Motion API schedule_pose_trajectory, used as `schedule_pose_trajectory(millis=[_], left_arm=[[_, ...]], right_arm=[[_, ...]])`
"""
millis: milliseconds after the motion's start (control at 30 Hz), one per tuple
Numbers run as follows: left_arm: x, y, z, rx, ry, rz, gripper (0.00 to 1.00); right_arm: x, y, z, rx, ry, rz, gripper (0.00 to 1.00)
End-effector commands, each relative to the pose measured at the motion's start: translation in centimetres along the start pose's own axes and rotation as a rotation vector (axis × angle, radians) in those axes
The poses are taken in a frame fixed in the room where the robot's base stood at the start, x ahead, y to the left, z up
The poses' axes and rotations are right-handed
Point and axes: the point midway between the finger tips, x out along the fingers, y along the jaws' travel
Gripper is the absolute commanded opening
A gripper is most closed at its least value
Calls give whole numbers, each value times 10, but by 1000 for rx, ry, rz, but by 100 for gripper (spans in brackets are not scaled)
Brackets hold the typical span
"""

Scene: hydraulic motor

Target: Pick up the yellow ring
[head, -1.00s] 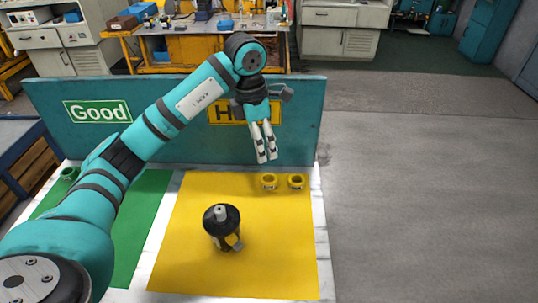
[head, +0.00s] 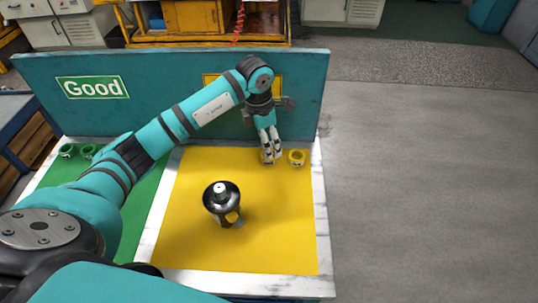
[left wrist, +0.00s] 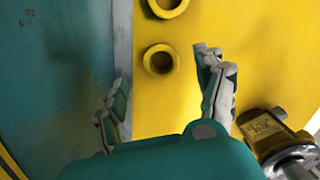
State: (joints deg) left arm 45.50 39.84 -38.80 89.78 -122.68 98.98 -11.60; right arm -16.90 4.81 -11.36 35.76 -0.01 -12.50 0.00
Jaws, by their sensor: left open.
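Two yellow rings lie at the back right of the yellow mat. The right yellow ring (head: 297,157) shows clearly; it also shows at the top edge of the left wrist view (left wrist: 167,7). The left yellow ring (head: 264,157) is partly hidden behind my left gripper (head: 271,158). In the left wrist view this left ring (left wrist: 159,49) is just ahead of the gap between the spread fingers of my left gripper (left wrist: 162,78). The fingers are open and empty. I cannot tell the exact height between fingertips and ring. My right gripper is not in view.
A black and silver motor part (head: 221,203) stands on the yellow mat (head: 190,245), in front of the rings. Green rings (head: 67,151) lie on the green mat (head: 150,215) at left. A teal board (head: 160,110) stands close behind the rings.

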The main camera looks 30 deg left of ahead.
Motion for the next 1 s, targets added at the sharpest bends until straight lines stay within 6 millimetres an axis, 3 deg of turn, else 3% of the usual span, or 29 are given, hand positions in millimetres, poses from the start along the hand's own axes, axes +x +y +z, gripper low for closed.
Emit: schedule_pose_trajectory(millis=[400, 667, 1000], left_arm=[[50, -2, -2, -1, 1, -2, 71], [53, -1, -2, 0, 1, 0, 71], [52, -1, -2, 0, 1, 0, 29]], right_arm=[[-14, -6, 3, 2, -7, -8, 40], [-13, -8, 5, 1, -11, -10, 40], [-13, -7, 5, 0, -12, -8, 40]])
